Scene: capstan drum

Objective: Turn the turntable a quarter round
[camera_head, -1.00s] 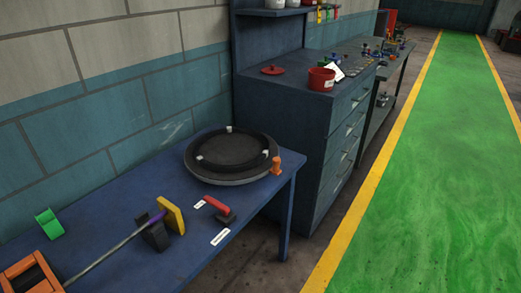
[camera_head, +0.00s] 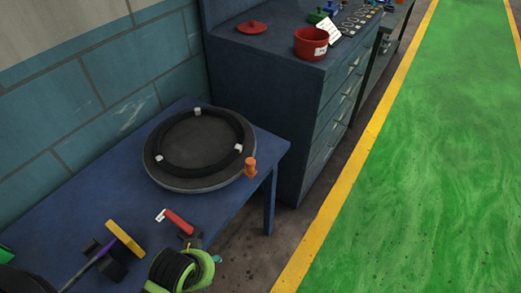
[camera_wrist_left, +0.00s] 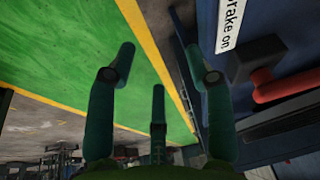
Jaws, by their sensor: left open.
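The turntable (camera_head: 200,178) is a round dark grey disc on the blue table, with a black ring on top and three small white blocks around the ring. An orange peg (camera_head: 249,167) stands upright at its right edge; I cannot tell whether it is fixed to the disc. My left gripper (camera_head: 206,249) is at the bottom of the head view, near the table's front edge and apart from the turntable. In the left wrist view its teal fingers (camera_wrist_left: 160,62) are spread with nothing between them. My right gripper is not in view.
A red lever (camera_head: 178,222) lies between gripper and turntable; it also shows in the left wrist view (camera_wrist_left: 280,90) beside a "brake on" label (camera_wrist_left: 229,22). A cabinet with a red pot (camera_head: 311,42) is behind. The green floor is clear.

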